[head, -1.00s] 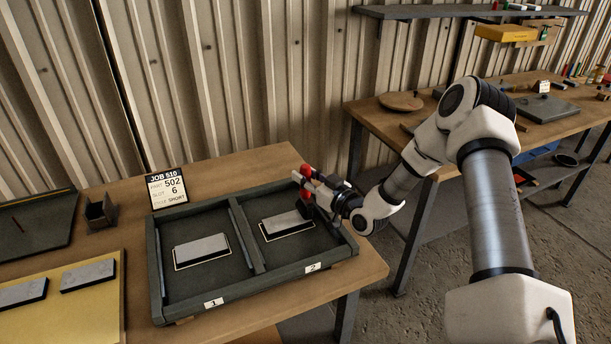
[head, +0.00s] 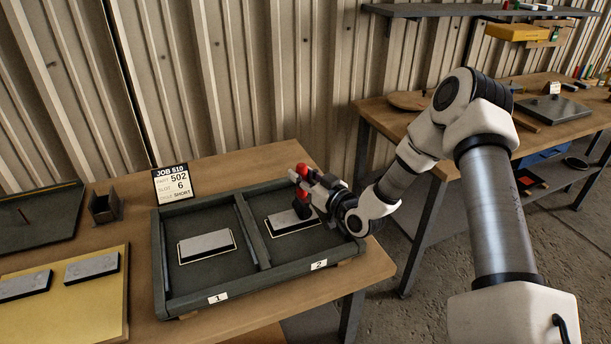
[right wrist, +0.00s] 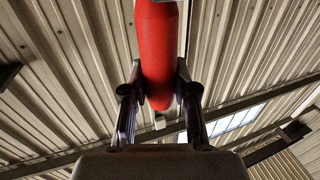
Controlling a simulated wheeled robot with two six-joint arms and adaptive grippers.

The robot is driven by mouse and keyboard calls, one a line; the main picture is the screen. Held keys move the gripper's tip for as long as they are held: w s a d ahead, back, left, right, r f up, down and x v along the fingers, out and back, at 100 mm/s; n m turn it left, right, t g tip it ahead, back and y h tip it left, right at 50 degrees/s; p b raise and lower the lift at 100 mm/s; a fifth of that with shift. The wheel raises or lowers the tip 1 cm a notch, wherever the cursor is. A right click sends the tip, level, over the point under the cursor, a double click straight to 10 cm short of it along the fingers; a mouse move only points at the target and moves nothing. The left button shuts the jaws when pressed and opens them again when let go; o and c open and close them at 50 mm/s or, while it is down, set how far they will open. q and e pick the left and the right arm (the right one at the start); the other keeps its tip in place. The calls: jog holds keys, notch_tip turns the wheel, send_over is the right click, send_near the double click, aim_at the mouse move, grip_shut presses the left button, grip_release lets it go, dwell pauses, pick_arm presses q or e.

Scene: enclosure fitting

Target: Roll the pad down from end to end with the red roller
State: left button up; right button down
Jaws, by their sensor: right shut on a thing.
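My right gripper (head: 307,183) is shut on the red roller (head: 301,170) over compartment 2 of the dark tray (head: 250,228). The roller's red handle stands roughly upright, with a dark lower part at the right end of the grey pad (head: 287,223) in that compartment. I cannot tell whether it touches the pad. In the right wrist view the red handle (right wrist: 158,50) sits between both fingers. A second grey pad (head: 206,246) lies in compartment 1. Both pads lie within white outlines. My left gripper is not in view.
A yellow board (head: 75,310) with two more grey bars lies at the left. The tray's walls and divider (head: 252,232) rise around the pads. A second bench is at the right.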

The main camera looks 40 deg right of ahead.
jog(key=w+a+b, duration=0.2)
jog(key=a+b, duration=0.2)
jog(key=a, duration=0.4)
jog(key=shift+b, duration=0.3)
dwell(0.7)
jog(key=shift+f, duration=0.1)
dwell(0.4)
notch_tip(320, 180, up, 7)
jog(key=p, duration=0.4)
jog(key=shift+p, duration=0.4)
dwell(0.3)
